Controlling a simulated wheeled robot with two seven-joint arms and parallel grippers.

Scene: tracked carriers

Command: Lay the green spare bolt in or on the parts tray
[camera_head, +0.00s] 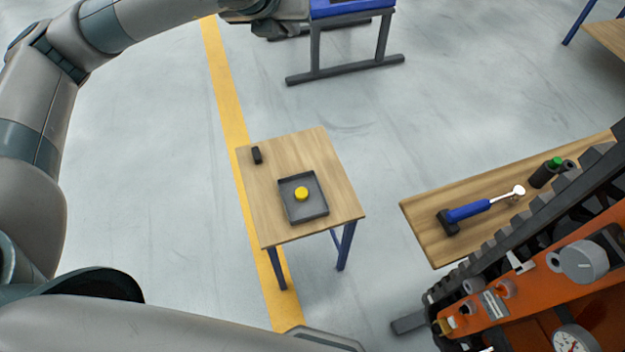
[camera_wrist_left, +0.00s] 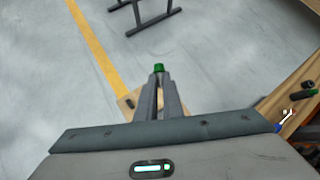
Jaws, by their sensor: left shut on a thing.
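The left wrist view shows my left gripper (camera_wrist_left: 158,88) shut on the green bolt (camera_wrist_left: 159,67), whose green end sticks out beyond the fingertips. The rest of the bolt is hidden between the fingers. In the head view my left arm comes in from the left, but its fingertips and the bolt do not show. The dark grey parts tray (camera_head: 311,210) lies on a small wooden table (camera_head: 341,190), with a round yellow piece (camera_head: 301,194) in it. In the left wrist view my gripper covers much of that table (camera_wrist_left: 125,101). My right gripper is not in view.
A small black object (camera_head: 257,155) stands at the table's far left. On the right, a bench (camera_head: 425,215) holds a blue-handled tool (camera_head: 468,211) and a dark green-topped cylinder (camera_head: 541,178). An orange tracked carrier (camera_head: 540,280) fills the lower right. Open floor surrounds the table.

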